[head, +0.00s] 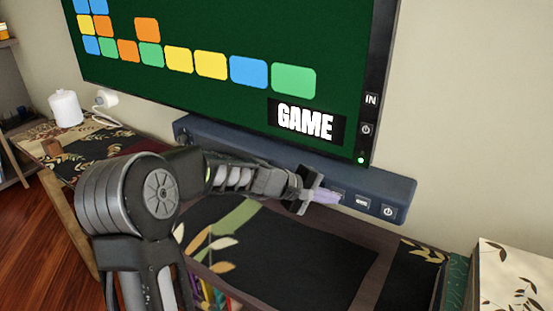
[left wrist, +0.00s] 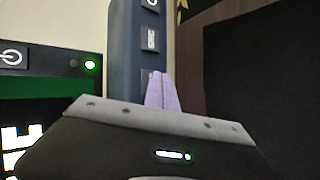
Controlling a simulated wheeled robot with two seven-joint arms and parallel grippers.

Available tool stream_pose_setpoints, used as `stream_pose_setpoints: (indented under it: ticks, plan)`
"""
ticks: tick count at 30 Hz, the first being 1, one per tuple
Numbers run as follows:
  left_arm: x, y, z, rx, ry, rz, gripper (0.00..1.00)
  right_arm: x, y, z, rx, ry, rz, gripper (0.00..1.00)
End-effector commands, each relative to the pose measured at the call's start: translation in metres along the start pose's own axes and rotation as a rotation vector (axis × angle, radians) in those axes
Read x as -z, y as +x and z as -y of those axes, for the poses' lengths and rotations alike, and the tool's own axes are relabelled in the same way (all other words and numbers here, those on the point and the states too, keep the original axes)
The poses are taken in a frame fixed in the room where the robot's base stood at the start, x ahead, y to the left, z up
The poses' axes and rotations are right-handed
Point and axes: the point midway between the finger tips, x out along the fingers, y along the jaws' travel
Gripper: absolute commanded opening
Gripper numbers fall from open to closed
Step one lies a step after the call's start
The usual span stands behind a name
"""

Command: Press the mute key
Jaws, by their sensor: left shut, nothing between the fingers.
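A dark blue soundbar (head: 290,157) sits below the screen, with a row of keys near its right end. The outermost is a power key (head: 388,211); left of it is a key with a small light label (head: 362,202) that I cannot read. A third key (left wrist: 147,77) is partly hidden behind my left fingertips; its symbol cannot be read, so I cannot tell which key is mute. My left gripper (head: 325,196) is shut and empty, its pale purple fingers (left wrist: 161,92) together at this third key. I cannot tell whether they touch it. My right gripper is out of view.
A large screen (head: 220,35) showing coloured tiles and "GAME" hangs above, with an IN key (head: 371,100) and a power key (head: 366,129) on its right frame. A dark leaf-patterned surface (head: 300,255) lies below. A white object (head: 65,108) stands far left.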

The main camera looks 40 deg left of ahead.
Motion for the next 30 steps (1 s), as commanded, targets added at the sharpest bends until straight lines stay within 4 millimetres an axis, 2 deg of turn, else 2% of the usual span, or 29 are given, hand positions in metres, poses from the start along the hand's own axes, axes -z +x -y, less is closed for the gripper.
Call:
stream_pose_setpoints:
  ticks: [5,20,30]
  plan:
    - [-0.004,-0.005,0.005,-0.001,0.0,-0.001,0.0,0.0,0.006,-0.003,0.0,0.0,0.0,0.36]
    - [-0.007,-0.01,0.008,0.0,0.0,-0.001,0.0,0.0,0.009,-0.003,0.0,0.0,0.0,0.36]
    - [-0.024,-0.034,0.026,-0.001,0.001,-0.001,0.0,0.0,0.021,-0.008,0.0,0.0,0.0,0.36]
